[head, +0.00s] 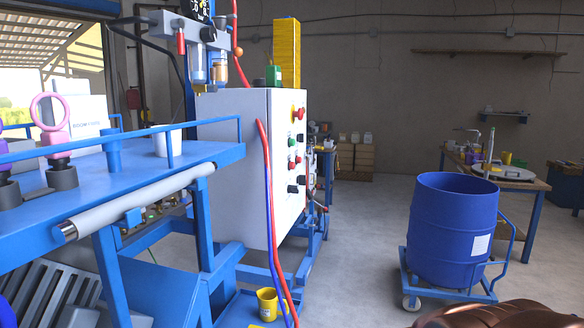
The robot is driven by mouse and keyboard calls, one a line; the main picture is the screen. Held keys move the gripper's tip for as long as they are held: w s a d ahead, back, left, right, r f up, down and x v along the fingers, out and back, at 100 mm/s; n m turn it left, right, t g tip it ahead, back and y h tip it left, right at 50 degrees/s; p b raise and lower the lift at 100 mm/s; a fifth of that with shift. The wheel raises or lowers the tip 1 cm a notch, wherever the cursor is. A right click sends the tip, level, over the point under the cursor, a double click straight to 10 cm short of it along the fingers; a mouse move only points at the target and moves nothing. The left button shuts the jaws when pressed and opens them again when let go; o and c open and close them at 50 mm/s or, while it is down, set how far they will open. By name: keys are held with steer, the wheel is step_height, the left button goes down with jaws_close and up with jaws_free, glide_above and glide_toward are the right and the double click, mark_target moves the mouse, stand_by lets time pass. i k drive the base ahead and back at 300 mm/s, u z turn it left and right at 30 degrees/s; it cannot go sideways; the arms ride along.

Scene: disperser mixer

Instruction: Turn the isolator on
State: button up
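A white control cabinet (236,160) stands at the middle left, seen at an angle. Its narrow right-hand face carries several small controls. A red knob on a yellow base (298,113) is near the top of that face. Below it are green and red buttons and a black knob (292,189) low down. I cannot tell for certain which control is the isolator, or its position. My gripper does not show. A brown shiny shape at the bottom right corner is cut off, and I cannot tell what it is.
A blue bench (120,172) with a rail fills the left. Red and blue hoses (269,200) hang before the cabinet. A yellow cup (267,304) stands low in front. A blue drum (452,230) sits on a wheeled trolley at right. Grey floor between cabinet and drum is clear.

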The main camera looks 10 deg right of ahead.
mark_target(293, 189)
steer(key=u, duration=0.05)
steer(key=k, duration=0.6)
steer(key=z, duration=0.75)
steer(key=i, duration=1.15)
steer(key=u, duration=0.3)
